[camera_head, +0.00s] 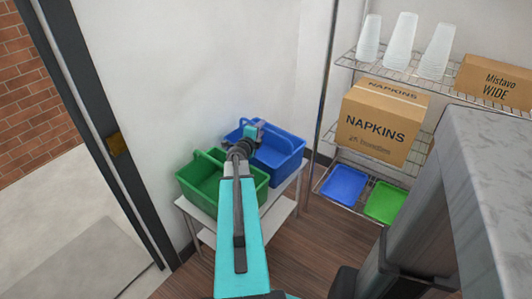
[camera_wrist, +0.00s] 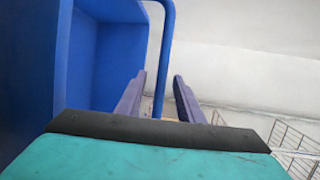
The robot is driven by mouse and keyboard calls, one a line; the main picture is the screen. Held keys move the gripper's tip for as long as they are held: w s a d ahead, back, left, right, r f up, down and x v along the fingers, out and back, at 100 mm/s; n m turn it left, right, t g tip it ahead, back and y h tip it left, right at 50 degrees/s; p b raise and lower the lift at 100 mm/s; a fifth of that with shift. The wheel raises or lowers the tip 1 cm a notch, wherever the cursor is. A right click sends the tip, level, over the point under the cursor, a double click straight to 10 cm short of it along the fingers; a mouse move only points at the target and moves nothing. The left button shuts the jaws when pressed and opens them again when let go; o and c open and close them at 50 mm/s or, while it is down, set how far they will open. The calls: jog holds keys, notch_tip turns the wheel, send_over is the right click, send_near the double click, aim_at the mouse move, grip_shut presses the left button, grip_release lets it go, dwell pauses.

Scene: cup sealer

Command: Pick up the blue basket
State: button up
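The blue basket (camera_head: 283,153) stands on a small white table beside the green basket (camera_head: 218,182). My gripper (camera_head: 249,133) is at the blue basket's left side, by its handle, and partly hides it. In the wrist view the blue basket (camera_wrist: 108,65) fills the left side, and its handle (camera_wrist: 167,40) runs as a bar down between the two fingers. My gripper (camera_wrist: 160,82) is open there, with a finger on each side of the bar and a visible gap at the right finger. The fingertips are small in the head view.
The white table (camera_head: 286,190) stands against the wall. A wire rack (camera_head: 345,152) at the right holds cups, a napkins box (camera_head: 385,122), a blue tray (camera_head: 344,184) and a green tray (camera_head: 384,203). A dark door frame (camera_head: 85,110) is at the left.

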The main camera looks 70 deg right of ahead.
jog(key=shift+d, duration=0.15)
jog(key=shift+d+f+b, duration=0.15)
jog(key=shift+d+f, duration=0.1)
jog(key=shift+d, duration=1)
jog(key=shift+d+f+b, duration=0.15)
jog(key=shift+d+f, duration=0.05)
jog(key=shift+d, duration=1)
grip_shut()
